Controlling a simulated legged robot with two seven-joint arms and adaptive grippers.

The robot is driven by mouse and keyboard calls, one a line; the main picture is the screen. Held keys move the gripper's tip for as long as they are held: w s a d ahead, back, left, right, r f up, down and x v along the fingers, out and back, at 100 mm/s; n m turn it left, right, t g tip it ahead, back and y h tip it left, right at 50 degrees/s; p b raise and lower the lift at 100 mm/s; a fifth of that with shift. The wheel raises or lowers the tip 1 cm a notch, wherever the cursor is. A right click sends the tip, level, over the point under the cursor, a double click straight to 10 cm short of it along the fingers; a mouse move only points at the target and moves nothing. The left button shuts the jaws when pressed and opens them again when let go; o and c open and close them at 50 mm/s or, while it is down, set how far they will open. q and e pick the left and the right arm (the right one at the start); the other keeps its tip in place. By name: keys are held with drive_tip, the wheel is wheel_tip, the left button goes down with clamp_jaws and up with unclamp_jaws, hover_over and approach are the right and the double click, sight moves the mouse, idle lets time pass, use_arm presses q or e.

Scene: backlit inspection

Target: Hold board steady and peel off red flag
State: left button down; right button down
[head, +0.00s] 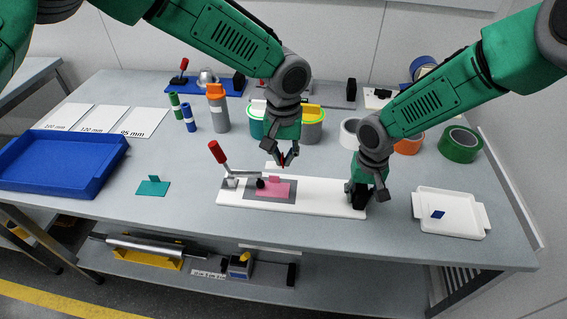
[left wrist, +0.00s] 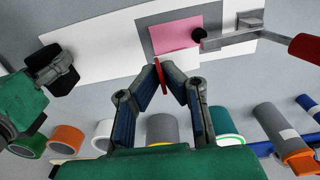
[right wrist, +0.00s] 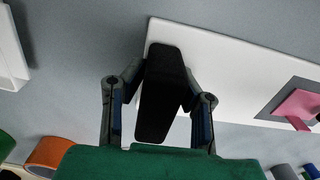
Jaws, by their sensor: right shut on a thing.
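The white board (head: 318,203) lies on the table with a grey panel (head: 254,196) on it. A pink patch (head: 283,190) with a small upright tab sits on the panel, beside a clamp with a red handle (head: 217,152). My left gripper (head: 283,160) is above the patch. Its fingertips close on a thin red flag (left wrist: 162,80), seen nearly edge-on in the left wrist view and apart from the patch. My right gripper (head: 361,199) is shut on a black block (right wrist: 160,95) at the board's right end.
A white tray (head: 455,226) with a small blue flag (head: 437,214) stands at right. A teal patch with a tab (head: 153,187) and a blue tray (head: 62,165) lie at left. Tape rolls and bottles stand behind the board. The table in front of the board is clear.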

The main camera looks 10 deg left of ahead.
drive_tip(key=shift+s+f, duration=0.1)
drive_tip(key=shift+s, duration=0.05)
drive_tip(key=c, duration=1.1)
unclamp_jaws()
drive_tip(key=shift+c, duration=0.2)
drive_tip(key=r, duration=1.1)
drive_tip(key=shift+w+r, duration=0.2)
drive_tip(key=shift+r, duration=0.2)
drive_tip(key=shift+s, duration=0.1)
